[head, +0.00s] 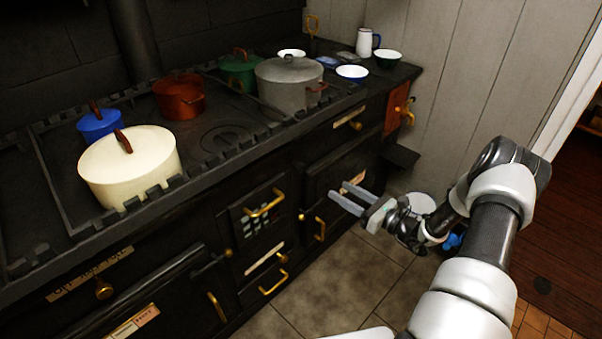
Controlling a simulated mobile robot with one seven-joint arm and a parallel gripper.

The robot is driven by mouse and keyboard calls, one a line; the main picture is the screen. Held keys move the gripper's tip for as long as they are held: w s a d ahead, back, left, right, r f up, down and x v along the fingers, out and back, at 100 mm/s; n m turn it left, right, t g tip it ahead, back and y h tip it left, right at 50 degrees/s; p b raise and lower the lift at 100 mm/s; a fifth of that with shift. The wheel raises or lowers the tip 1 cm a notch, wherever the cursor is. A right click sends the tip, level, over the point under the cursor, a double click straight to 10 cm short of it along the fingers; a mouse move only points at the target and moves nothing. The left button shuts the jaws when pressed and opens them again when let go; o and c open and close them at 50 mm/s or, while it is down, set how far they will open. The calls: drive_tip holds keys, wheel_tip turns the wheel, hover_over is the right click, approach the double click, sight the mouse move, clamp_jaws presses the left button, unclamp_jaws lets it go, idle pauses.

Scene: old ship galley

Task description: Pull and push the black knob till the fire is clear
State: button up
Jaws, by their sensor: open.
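The black stove (185,225) runs along the left and middle of the head view. A small dark knob (228,254) shows at the end of a short rod on its front, left of the lower brass handles; I cannot tell for sure that it is the black knob. A small door with pale slots (255,222) sits above and right of it; no fire is visible. My gripper (338,192) is open and empty, in front of the stove's right-hand door, its fingers pointing left. It is well to the right of the dark knob, and I see no contact with the stove.
A cream pot (130,173), blue pot (99,126), red pot (179,98), green pot (239,72) and grey pot (288,82) stand on the railed stovetop. Brass handles (273,284) stick out from the front.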

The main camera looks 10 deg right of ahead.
sight(304, 169)
drive_tip(key=b+x, duration=0.2)
drive_tip(key=x, duration=1.5)
drive_tip(key=shift+a+r, duration=0.1)
drive_tip(key=shift+a, duration=0.1)
drive_tip(key=shift+c, duration=0.3)
clamp_jaws()
